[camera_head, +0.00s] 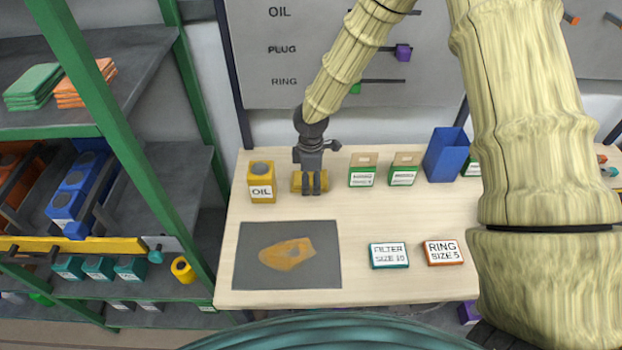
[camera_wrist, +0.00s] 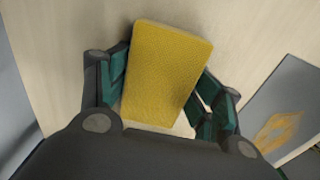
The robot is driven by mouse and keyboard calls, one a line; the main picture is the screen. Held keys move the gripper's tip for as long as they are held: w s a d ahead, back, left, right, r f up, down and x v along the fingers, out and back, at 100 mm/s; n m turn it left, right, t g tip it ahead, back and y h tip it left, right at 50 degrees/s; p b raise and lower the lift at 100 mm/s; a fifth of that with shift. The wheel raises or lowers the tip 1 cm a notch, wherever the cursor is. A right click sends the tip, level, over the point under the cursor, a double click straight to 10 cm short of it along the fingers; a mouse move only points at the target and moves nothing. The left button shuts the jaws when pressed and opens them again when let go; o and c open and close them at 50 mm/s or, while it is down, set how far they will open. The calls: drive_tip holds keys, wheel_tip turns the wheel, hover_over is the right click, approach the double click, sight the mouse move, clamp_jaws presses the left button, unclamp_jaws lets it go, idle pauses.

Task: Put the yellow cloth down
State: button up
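The yellow cloth (camera_wrist: 166,75) is a flat, rectangular textured block between the two fingers of my gripper (camera_wrist: 163,100) in the wrist view. Both fingers meet its sides, so my gripper is shut on it. In the head view my gripper (camera_head: 311,186) points down at the back left of the wooden table (camera_head: 350,215). The cloth's ends (camera_head: 296,182) show on both sides of the fingers. It is at or very near the table top; I cannot tell if it touches.
A yellow oil container (camera_head: 262,182) stands just left of my gripper, with green-and-white boxes (camera_head: 363,170) to the right. A dark mat (camera_head: 248,275) with a yellow-brown stain (camera_head: 286,254) lies in front.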

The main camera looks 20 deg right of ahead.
sight(311, 177)
drive_tip(key=shift+o, duration=1)
drive_tip(key=shift+s+f, duration=0.25)
drive_tip(key=shift+f, duration=0.3)
drive_tip(key=shift+w, duration=0.25)
drive_tip(key=shift+r, duration=0.2)
drive_tip(key=shift+w+r+p, duration=0.1)
drive_tip(key=shift+r+p, duration=0.25)
drive_tip(key=shift+r, duration=0.2)
wheel_tip(311, 177, up, 12)
drive_tip(key=b, duration=0.2)
